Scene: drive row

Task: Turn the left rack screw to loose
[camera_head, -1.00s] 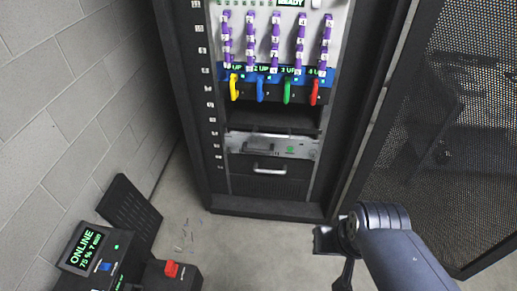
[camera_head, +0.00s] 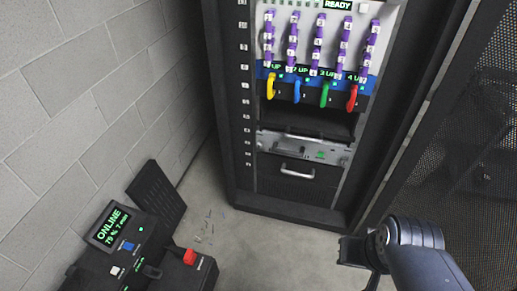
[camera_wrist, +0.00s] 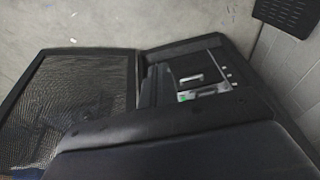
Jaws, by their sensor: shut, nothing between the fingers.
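A silver rack unit (camera_head: 318,151) is mounted low in the dark server rack (camera_head: 240,150). Its left rack screw is too small to make out clearly at the unit's left end. The unit also shows in the wrist view (camera_wrist: 212,90), where the picture is turned and a dark part of my arm covers the lower half. My gripper (camera_head: 350,252) is shut and empty. It is in front of the rack, low and to the right of the silver unit in the head view, and apart from it.
A mesh door (camera_head: 465,150) stands open at the right. A console with a lit ONLINE screen (camera_head: 110,226) and a red switch (camera_head: 189,257) stands at lower left. Yellow, blue, green and red handles hang above the unit. Floor (camera_head: 270,250) between console and gripper is mostly clear.

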